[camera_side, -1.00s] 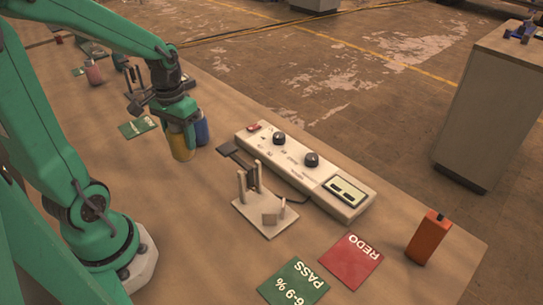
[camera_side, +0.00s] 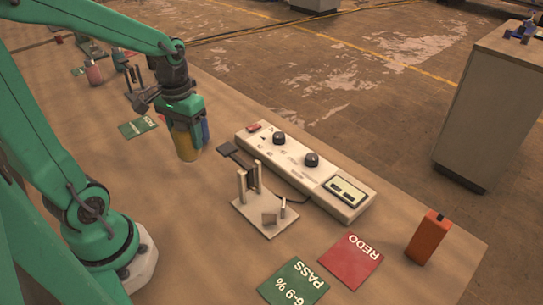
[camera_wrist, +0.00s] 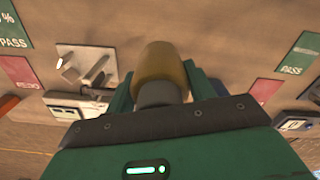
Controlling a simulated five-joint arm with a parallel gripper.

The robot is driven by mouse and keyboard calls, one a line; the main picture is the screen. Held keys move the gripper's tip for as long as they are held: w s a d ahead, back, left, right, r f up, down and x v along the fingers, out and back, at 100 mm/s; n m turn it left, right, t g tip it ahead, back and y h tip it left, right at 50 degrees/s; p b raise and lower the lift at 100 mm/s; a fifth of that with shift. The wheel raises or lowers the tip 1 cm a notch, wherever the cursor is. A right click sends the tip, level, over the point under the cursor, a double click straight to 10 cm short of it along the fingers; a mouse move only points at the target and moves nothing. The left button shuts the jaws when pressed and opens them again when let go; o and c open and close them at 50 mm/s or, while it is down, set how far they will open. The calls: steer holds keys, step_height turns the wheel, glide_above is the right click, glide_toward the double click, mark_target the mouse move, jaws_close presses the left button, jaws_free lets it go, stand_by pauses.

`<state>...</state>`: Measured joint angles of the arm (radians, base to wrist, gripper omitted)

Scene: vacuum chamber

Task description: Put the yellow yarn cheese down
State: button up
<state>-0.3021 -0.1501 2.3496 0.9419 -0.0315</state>
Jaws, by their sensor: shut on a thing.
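The yellow yarn cheese (camera_side: 186,146) hangs upright below my gripper (camera_side: 185,122) in the side view, its lower end close to the bench top; I cannot tell whether it touches. In the wrist view the cheese (camera_wrist: 160,64) sits between the two green fingers of my gripper (camera_wrist: 161,85), which is shut on it. A blue thing (camera_side: 205,131) shows just behind and right of the cheese, mostly hidden by my gripper.
A pale control box (camera_side: 300,170) with two black knobs stands to the right. A pegged stand (camera_side: 264,216) is before it. A green card (camera_side: 138,127) is left.

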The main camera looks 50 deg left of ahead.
step_height(320, 180, up, 6)
steer(key=d+m, duration=2.1)
steer(key=d, duration=0.5)
steer(key=w+a+f, duration=0.7)
steer(key=w+f, duration=0.1)
steer(key=f, duration=0.4)
steer(key=shift+m, duration=0.4)
steer(key=shift+w, duration=0.1)
steer(key=shift+f, duration=1.95)
steer(key=shift+f, duration=0.1)
